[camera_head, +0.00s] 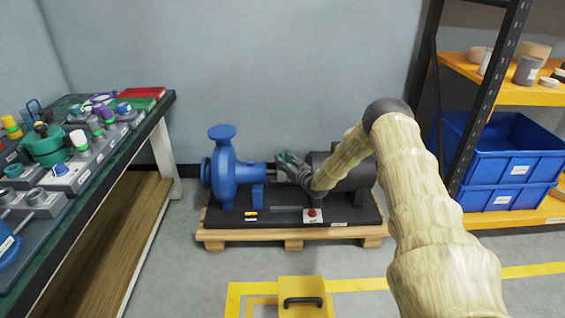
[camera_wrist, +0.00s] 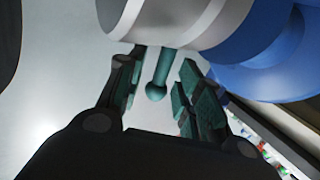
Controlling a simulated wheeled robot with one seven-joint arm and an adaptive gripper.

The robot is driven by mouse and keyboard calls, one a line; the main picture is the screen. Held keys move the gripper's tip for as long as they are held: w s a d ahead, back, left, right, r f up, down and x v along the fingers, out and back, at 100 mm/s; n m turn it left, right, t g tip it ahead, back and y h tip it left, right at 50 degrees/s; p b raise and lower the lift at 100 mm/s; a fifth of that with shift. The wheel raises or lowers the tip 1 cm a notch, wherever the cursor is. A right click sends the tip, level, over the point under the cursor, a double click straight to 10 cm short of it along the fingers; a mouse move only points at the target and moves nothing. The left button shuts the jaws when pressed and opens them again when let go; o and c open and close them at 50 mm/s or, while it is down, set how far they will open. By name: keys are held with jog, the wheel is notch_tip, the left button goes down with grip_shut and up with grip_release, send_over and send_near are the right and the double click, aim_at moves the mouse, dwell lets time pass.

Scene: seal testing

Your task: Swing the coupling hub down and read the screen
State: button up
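The coupling hub (camera_wrist: 175,18) is a pale grey cylinder at the top of the wrist view, beside the blue pump (camera_wrist: 285,60). A teal lever with a ball end (camera_wrist: 156,90) sticks out from it. My gripper (camera_wrist: 161,72) is open, with one finger on each side of the lever and gaps visible between. In the head view my gripper (camera_head: 289,166) is between the blue pump (camera_head: 234,170) and the dark motor (camera_head: 350,173), covering most of the hub. I cannot make out a readable screen in either view.
The pump and motor stand on a black base on a wooden pallet (camera_head: 241,239). A small white box with a red button (camera_head: 312,215) sits at its front. A crowded workbench (camera_head: 75,228) is at left, and a shelf with blue bins (camera_head: 505,165) at right.

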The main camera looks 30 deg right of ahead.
jog(key=shift+w, duration=0.75)
